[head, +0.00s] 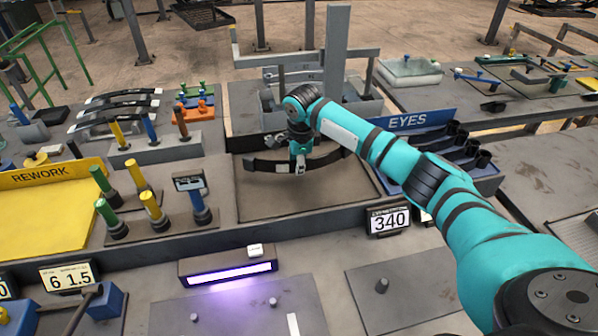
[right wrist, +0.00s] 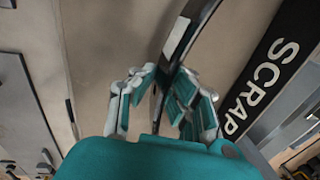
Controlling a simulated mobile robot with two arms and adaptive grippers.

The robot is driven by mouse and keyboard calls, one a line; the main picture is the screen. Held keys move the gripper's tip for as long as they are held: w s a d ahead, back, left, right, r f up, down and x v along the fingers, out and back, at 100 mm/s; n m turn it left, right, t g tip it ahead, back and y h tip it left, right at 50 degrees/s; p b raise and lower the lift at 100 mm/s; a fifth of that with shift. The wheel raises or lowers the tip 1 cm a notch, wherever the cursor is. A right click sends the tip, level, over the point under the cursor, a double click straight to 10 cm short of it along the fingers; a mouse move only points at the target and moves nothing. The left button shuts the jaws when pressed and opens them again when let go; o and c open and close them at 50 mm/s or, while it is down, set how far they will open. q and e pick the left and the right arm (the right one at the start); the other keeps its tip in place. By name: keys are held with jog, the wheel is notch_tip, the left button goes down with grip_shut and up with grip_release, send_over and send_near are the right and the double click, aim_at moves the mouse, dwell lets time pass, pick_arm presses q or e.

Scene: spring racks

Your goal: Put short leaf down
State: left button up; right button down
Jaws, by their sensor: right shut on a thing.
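The short leaf (head: 266,167) is a dark, gently curved strip with a light band. It lies level across the picture above a flat brown surface (head: 290,202) in the middle of the head view. My right gripper (head: 299,164) is shut on it near its middle. In the right wrist view the leaf (right wrist: 188,32) runs up and right from between the fingers (right wrist: 163,98). I cannot tell whether the leaf touches the surface below. My left gripper is not in view.
Several curved leaves (head: 118,112) lie on a rack at the left. A yellow REWORK board (head: 45,200), colored-handled tools (head: 152,208) and a blue EYES bin (head: 425,122) surround the spot. A black SCRAP sign (right wrist: 265,80) shows in the right wrist view. A 340 display (head: 389,221) stands in front.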

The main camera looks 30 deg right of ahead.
aim_at(299, 181)
notch_tip(299, 181, down, 3)
jog(key=shift+r+p, duration=0.15)
jog(key=shift+p, duration=0.2)
jog(key=shift+s, duration=0.1)
jog(key=c, duration=1.4)
grip_release()
jog(key=shift+s, duration=0.1)
notch_tip(299, 181, up, 12)
jog(key=s+b, duration=0.1)
jog(key=b, duration=0.1)
jog(key=shift+s+a, duration=0.3)
jog(key=shift+s, duration=0.1)
